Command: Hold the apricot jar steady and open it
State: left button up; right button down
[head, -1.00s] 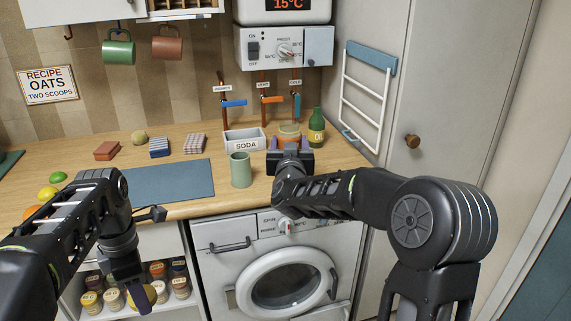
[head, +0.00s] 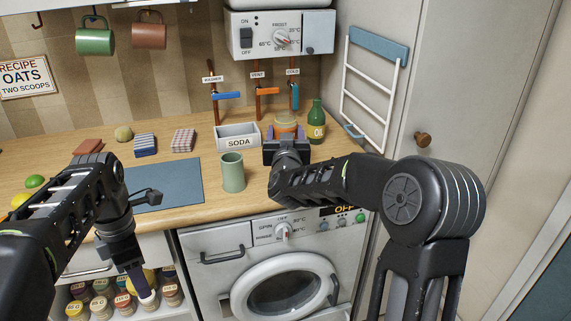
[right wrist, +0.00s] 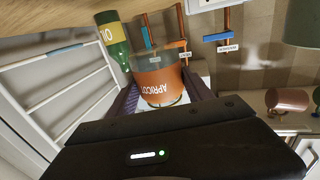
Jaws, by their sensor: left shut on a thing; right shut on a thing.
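The apricot jar (head: 285,122) stands at the back of the worktop, left of the green oil bottle. My right gripper (head: 287,141) is shut on it. In the right wrist view the jar (right wrist: 160,85), with its APRICOT label upside down, sits between the fingers (right wrist: 165,98). Its lid is hard to make out. My left gripper (head: 142,284) is low at the left, in front of the open shelf and well away from the jar. It is shut on a round yellow thing (head: 150,274), mostly hidden by the fingers.
The oil bottle (head: 316,124) stands close to the jar's right. The SODA box (head: 238,137) is to its left and a green cup (head: 232,174) is nearer the front. Several small jars (head: 100,306) fill the shelf below. The blue mat (head: 172,190) has free room.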

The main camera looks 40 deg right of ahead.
notch_tip(320, 180, down, 4)
jog(key=shift+f, duration=0.15)
jog(key=shift+f, duration=0.1)
jog(key=shift+f, duration=1.75)
pick_arm(q)
jog(key=shift+f, duration=0.1)
jog(key=shift+f, duration=0.15)
pick_arm(e)
jog(key=shift+f, duration=0.15)
jog(key=shift+c, duration=2.1)
grip_release()
